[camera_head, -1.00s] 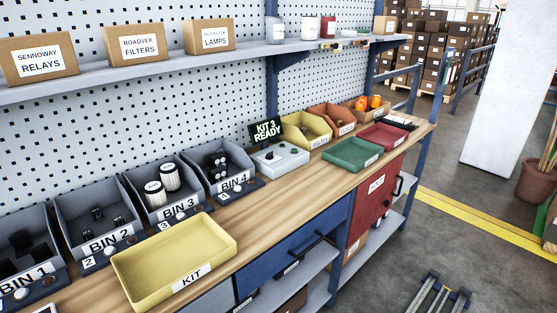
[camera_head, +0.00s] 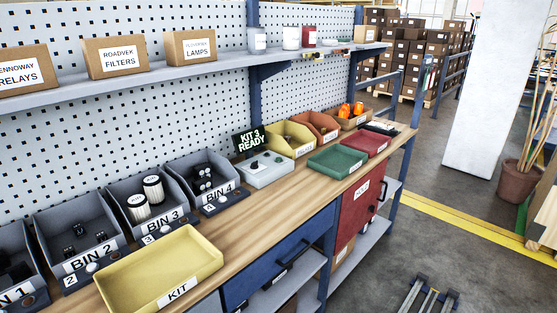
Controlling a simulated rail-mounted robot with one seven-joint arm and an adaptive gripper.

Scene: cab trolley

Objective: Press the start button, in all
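A light grey control box (camera_head: 265,169) stands on the workbench right of BIN 4, with small dark controls on its top; I cannot tell which one is the start button. The yellow KIT tray (camera_head: 205,243) lies empty at the front of the bench. BIN 2 (camera_head: 90,258), BIN 3 (camera_head: 160,225) and BIN 4 (camera_head: 218,191) stand in a row to the left, holding small dark parts, white-topped cylinders and black parts. BIN 1 is cut off at the left edge. My gripper is not in view.
Green (camera_head: 340,170) and red (camera_head: 365,143) trays sit on the bench's right part, before yellow, orange and brown bins. A shelf (camera_head: 200,68) with cartons runs above. Bare wood (camera_head: 270,210) lies in front of the control box. Open floor is at right.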

